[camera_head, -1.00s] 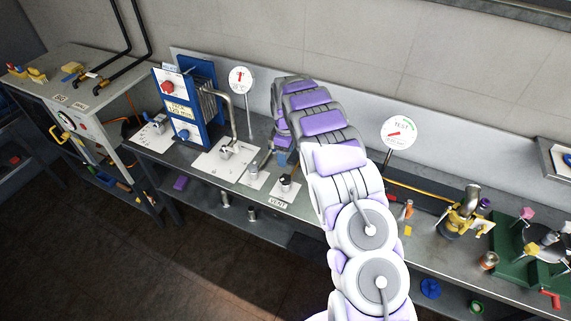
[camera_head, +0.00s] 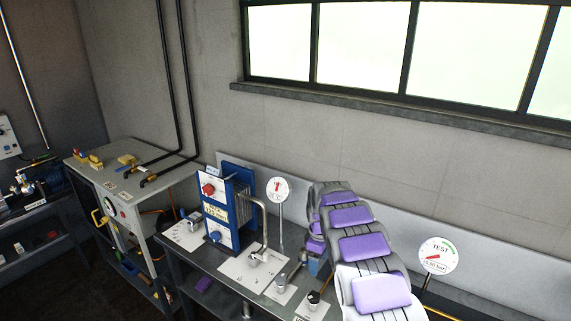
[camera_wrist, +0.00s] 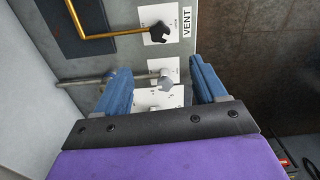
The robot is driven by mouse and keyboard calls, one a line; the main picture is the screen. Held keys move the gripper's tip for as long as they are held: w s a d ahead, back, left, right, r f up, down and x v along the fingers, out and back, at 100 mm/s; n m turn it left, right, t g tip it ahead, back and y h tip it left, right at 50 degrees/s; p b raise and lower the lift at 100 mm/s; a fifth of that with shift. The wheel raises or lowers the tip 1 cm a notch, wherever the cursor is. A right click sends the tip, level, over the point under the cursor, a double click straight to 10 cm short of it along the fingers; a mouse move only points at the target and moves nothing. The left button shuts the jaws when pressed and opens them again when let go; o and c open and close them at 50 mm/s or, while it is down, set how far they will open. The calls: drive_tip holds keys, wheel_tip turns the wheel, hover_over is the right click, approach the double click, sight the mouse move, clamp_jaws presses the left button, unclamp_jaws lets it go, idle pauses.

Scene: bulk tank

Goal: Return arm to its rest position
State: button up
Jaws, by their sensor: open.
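My gripper shows in the wrist view (camera_wrist: 162,90), with its two blue finger pads apart and nothing between them that it grips. A grey valve knob on a pipe (camera_wrist: 166,77) appears between and beyond the pads; I cannot tell the exact distance. A black knob (camera_wrist: 158,32) on a white plate stands near the VENT label (camera_wrist: 187,22). In the head view my white and purple arm reaches over the bench (camera_head: 205,272), and its far end bends down behind itself, so the fingers are mostly hidden there.
A blue plate unit (camera_head: 217,222) stands left of my arm, with a round gauge (camera_head: 278,190) behind it. A TEST gauge (camera_head: 438,255) stands to the right. A grey cabinet (camera_head: 135,195) with black pipes is at the left. The wall and window (camera_head: 360,50) lie behind.

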drive_tip(key=s+d+r+m+g+b, duration=0.1)
drive_tip(key=s+r+m+b, duration=0.4)
drive_tip(key=s, duration=0.8)
drive_tip(key=s+d+r+m, duration=0.15)
drive_tip(key=s+r, duration=0.45)
drive_tip(key=s, duration=0.7)
drive_tip(key=s+a+f+m+b, duration=0.1)
drive_tip(key=s+f+m+b, duration=0.1)
drive_tip(key=s, duration=1.1)
drive_tip(key=s+a+f+m+b, duration=0.1)
drive_tip(key=s+f+m+b, duration=0.1)
drive_tip(key=s, duration=1.1)
drive_tip(key=shift+a+f+m+g, duration=0.3)
drive_tip(key=shift+f+m+g, duration=0.15)
drive_tip(key=shift+m, duration=0.2)
drive_tip(key=shift+w, duration=0.1)
